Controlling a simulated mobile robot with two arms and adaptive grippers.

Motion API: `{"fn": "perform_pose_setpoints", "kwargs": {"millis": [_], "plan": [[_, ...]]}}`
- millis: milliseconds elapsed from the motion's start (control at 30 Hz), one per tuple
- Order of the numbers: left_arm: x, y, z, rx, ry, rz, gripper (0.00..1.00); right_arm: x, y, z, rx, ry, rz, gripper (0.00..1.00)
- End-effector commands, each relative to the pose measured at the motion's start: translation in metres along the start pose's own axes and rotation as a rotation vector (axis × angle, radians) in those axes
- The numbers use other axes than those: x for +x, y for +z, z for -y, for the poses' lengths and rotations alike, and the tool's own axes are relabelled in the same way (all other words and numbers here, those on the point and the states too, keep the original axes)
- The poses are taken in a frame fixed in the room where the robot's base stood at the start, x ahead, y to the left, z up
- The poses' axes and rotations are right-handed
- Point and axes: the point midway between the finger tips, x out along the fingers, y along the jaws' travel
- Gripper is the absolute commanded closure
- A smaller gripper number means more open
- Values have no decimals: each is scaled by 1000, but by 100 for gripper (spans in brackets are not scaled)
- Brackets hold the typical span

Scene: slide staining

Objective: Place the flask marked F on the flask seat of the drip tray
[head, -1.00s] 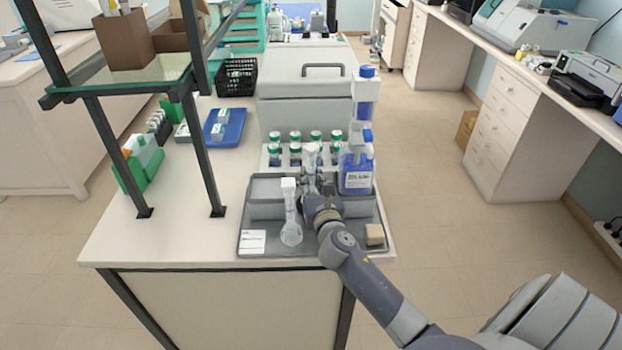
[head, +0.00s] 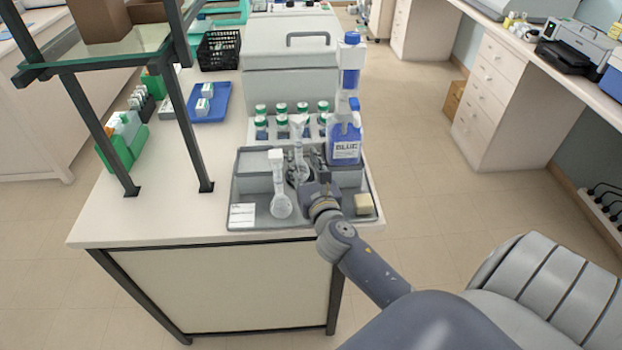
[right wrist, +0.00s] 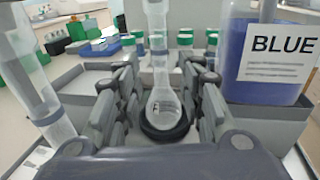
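A clear flask (head: 299,165) stands upright in the middle of the grey drip tray (head: 246,191). In the right wrist view its round bulb (right wrist: 164,107) rests in a dark ring seat (right wrist: 166,132). Its mark is too small to read. My right gripper (head: 306,177) is open, with its fingers (right wrist: 160,92) on both sides of the bulb and gaps between. A second clear flask (head: 281,200) with a white top stands front left in the tray; it also shows at the left of the right wrist view (right wrist: 32,85). My left gripper is not in view.
A bottle labelled BLUE (head: 345,146) stands close right of the seated flask. Several green-capped bottles (head: 282,122) stand behind the tray. A beige block (head: 364,204) and a white card (head: 242,215) lie at the tray's front corners. The shelf frame (head: 190,110) stands left.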

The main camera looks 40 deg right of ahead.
Motion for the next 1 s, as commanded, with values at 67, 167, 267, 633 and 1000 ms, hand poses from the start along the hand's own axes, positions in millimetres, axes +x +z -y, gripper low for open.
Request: {"fn": "perform_pose_setpoints", "kwargs": {"millis": [67,167,267,633,1000], "plan": [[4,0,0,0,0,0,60,-17,-3,0,-1,1,-2,64],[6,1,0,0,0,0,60,-34,-2,0,0,1,-1,64],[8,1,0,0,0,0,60,-48,-2,0,-1,0,-1,64],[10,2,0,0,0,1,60,-64,0,0,0,-1,1,64],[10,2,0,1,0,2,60,-64,0,0,0,-1,1,64]]}}
